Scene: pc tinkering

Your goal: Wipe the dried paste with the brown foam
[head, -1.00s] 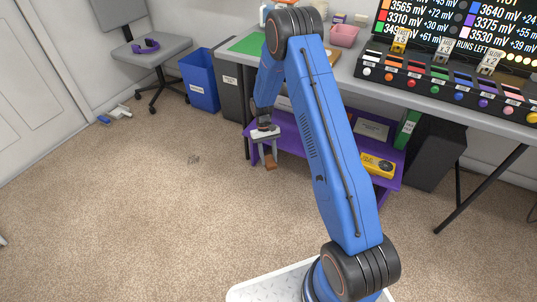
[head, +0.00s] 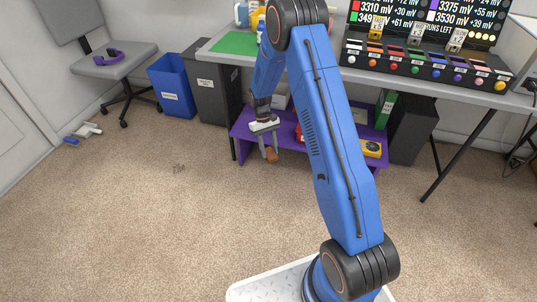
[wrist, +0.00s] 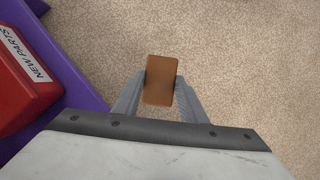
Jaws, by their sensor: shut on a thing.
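My gripper (head: 270,154) hangs from the raised arm in front of the purple shelf, above the carpet. It is shut on the brown foam (wrist: 160,80), a flat block that shows between the two grey fingers in the wrist view. The foam (head: 271,156) looks small in the head view and is apart from the floor. A small dark mark (head: 178,168) lies on the carpet left of my gripper. I cannot tell whether it is the dried paste, and no other paste is clear to me.
A purple shelf (head: 240,131) under the grey worktable (head: 350,76) holds a red bin (wrist: 25,65) beside my gripper. A blue bin (head: 171,86), a dark bin (head: 217,86) and a grey chair (head: 118,62) stand at left. The carpet at front left is open.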

